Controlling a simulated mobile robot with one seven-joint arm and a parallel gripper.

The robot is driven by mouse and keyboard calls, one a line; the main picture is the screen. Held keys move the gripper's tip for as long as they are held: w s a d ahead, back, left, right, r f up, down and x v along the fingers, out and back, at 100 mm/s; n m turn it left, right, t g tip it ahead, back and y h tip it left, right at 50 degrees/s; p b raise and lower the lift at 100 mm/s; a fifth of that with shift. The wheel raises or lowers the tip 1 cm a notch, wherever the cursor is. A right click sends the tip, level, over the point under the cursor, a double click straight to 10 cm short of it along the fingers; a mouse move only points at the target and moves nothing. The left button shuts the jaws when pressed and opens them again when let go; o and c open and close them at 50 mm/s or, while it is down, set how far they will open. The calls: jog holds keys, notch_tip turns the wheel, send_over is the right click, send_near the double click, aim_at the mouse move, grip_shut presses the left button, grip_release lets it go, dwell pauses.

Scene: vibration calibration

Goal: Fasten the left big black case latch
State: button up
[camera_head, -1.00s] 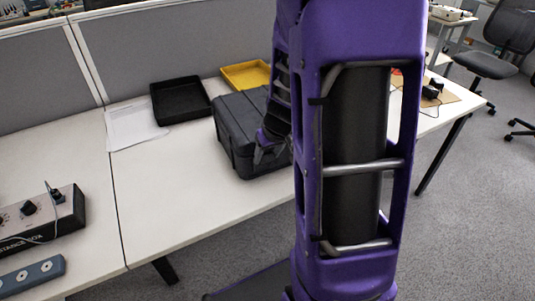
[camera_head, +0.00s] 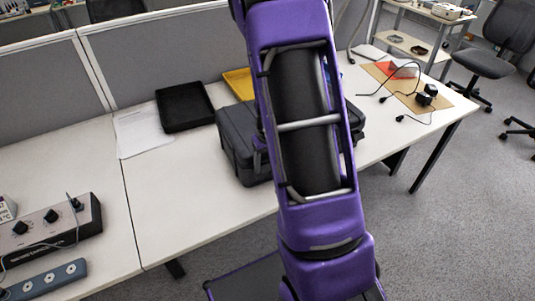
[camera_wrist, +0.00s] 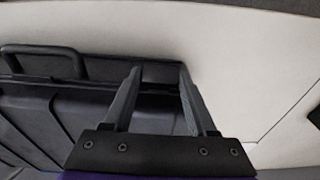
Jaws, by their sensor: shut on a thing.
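The big black case (camera_head: 234,148) stands on the white table, its lid seemingly down, partly hidden behind my arm. In the wrist view the case (camera_wrist: 35,117) fills the lower left, with its carrying handle (camera_wrist: 45,50) at upper left. My gripper (camera_wrist: 159,72) is at the case's edge beside the handle, its two fingers apart with a dark piece of the case, seemingly the latch (camera_wrist: 158,74), between the tips. It is shut on that piece. Whether the latch is fastened cannot be told. In the head view my arm hides the gripper and latch.
A black tray (camera_head: 185,108) and a yellow tray (camera_head: 238,84) lie behind the case, with papers (camera_head: 140,132) to the left. A control box (camera_head: 50,228) and a grey strip (camera_head: 45,280) are at far left. Cables and adapters (camera_head: 425,97) lie at right.

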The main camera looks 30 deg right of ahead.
jog(key=shift+w+g, duration=0.35)
jog(key=shift+g, duration=0.05)
jog(key=shift+r+g+b, duration=0.15)
jog(key=shift+g+b, duration=0.15)
jog(key=shift+g, duration=0.1)
jog(key=o, duration=1.4)
jog(key=shift+c, duration=0.2)
notch_tip(320, 180, up, 17)
jog(key=shift+w+r+p, duration=0.2)
jog(key=shift+p, duration=0.15)
